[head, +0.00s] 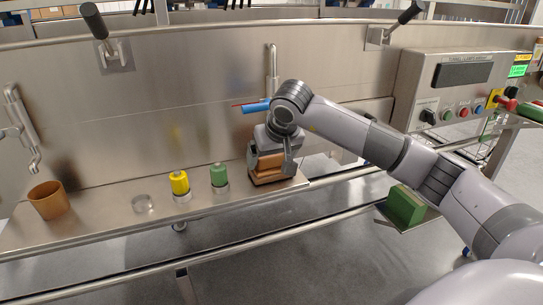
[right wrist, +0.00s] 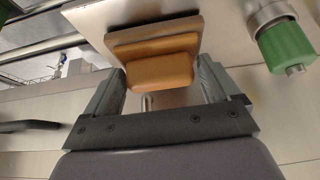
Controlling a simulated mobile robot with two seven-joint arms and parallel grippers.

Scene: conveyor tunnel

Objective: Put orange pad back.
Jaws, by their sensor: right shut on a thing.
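The orange pad (head: 272,178) is at the right end of the steel shelf (head: 105,224). In the right wrist view the pad (right wrist: 162,70) is a rounded orange block with a wider brown-orange plate behind it. My right gripper (head: 272,160) is above the pad, pointing down. In the right wrist view its two fingers (right wrist: 163,88) are on either side of the pad, shut on it. The pad appears to be on or just above the shelf; I cannot tell whether it touches. My left gripper is not in view.
To the left on the shelf are a green-topped cylinder (head: 219,177), a yellow-topped one (head: 180,184), an empty clear ring (head: 144,204) and an orange-brown cup (head: 48,200). A green block (head: 405,207) sits on a tray at right. A control panel (head: 462,95) is behind.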

